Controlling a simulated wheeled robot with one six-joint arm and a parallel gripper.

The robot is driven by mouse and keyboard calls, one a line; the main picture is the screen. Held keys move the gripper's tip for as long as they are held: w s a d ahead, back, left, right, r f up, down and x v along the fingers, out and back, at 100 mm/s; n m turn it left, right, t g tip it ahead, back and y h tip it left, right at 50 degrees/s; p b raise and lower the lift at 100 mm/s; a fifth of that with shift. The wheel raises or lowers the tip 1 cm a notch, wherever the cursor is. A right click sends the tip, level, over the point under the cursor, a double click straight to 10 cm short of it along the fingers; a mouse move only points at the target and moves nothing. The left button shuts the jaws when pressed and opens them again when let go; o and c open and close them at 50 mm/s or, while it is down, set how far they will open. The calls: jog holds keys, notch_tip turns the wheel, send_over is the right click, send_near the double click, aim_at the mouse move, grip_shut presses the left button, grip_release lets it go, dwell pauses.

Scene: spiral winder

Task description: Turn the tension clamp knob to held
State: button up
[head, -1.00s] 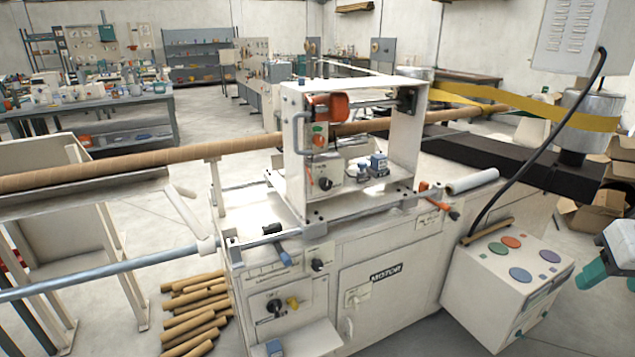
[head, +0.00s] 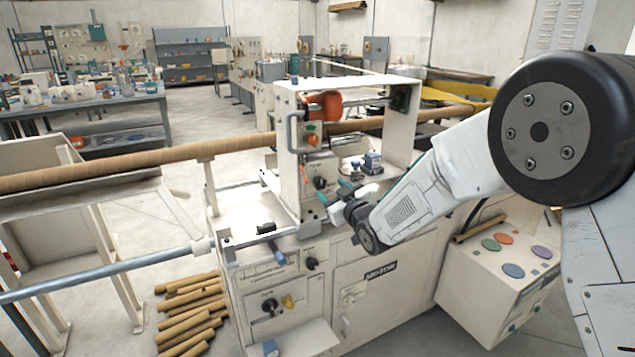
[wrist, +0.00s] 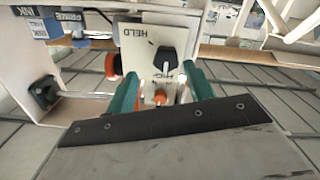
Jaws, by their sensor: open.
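The tension clamp knob is a black knob (wrist: 167,58) on a pale panel (wrist: 140,48) with the word HELD beside it. In the wrist view the knob lies just beyond and between my fingertips, without clear contact. Another label below the knob is only partly legible. I cannot tell for sure which mark the knob points to. In the head view the knob (head: 320,183) shows on the front of the white winder frame. My gripper (head: 334,190) is open and empty, with its teal fingers close in front of that panel. The gripper (wrist: 161,74) also shows in the wrist view.
An orange part (wrist: 160,97) sits between my fingers in the wrist view. Blue-topped parts (head: 371,162) stand on the winder shelf right of the knob. A grey-blue rod (head: 140,259) and a long brown tube (head: 130,165) run leftward. The frame's upright (head: 291,165) stands left of the knob.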

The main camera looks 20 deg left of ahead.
aim_at(321, 185)
jog(key=shift+a+f, duration=0.25)
jog(key=shift+a, duration=0.25)
jog(key=shift+w+a, duration=0.15)
jog(key=shift+a, duration=0.2)
jog(key=x, duration=0.6)
jog(key=shift+w+a, duration=0.25)
jog(key=shift+a, duration=0.05)
jog(key=c, duration=1)
